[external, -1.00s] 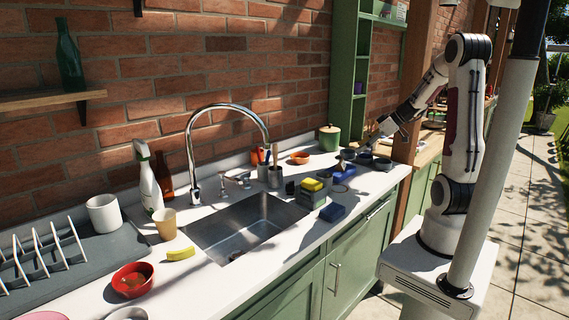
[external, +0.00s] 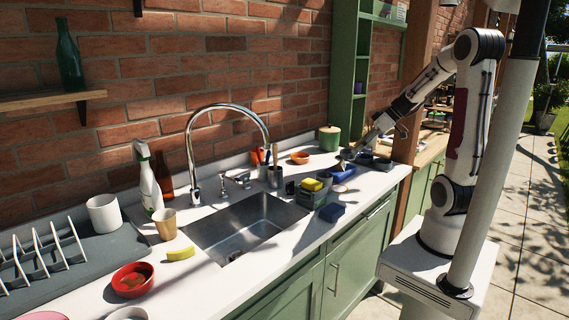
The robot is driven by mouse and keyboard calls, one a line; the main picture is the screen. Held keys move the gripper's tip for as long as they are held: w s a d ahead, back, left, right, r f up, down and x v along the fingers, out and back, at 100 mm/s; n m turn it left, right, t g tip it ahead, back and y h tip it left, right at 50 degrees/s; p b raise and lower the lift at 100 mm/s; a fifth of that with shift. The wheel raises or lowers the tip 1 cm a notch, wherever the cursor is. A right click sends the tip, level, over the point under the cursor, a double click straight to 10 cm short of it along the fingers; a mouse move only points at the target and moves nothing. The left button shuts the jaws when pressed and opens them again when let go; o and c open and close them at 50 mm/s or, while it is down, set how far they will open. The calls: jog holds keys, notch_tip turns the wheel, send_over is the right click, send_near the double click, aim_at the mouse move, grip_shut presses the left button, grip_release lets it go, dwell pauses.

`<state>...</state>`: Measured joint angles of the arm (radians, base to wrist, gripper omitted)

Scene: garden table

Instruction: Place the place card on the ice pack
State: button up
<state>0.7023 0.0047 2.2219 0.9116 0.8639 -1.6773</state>
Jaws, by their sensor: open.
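My gripper (external: 353,152) is low over the far right part of the counter, just above a blue tray-like thing (external: 342,173). Its fingers are small and dark here; they are open, with nothing visibly held.
A grey caddy (external: 310,198) with a yellow sponge (external: 312,184) stands between sink (external: 245,228) and blue block. An orange bowl (external: 300,158), a green canister (external: 330,138) and dark bowls (external: 382,164) are near my gripper. The tall faucet (external: 190,150) rises behind the sink.

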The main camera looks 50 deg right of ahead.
jog(key=s+a+r+m+h, duration=0.2)
jog(key=s+a, duration=0.4)
jog(key=s, duration=0.3)
jog(key=s+a+r+m+g+h, duration=0.1)
jog(key=s+a+r+m, duration=0.1)
jog(key=s+a, duration=0.5)
jog(key=shift+s+h, duration=0.4)
jog(key=shift+s, duration=0.55)
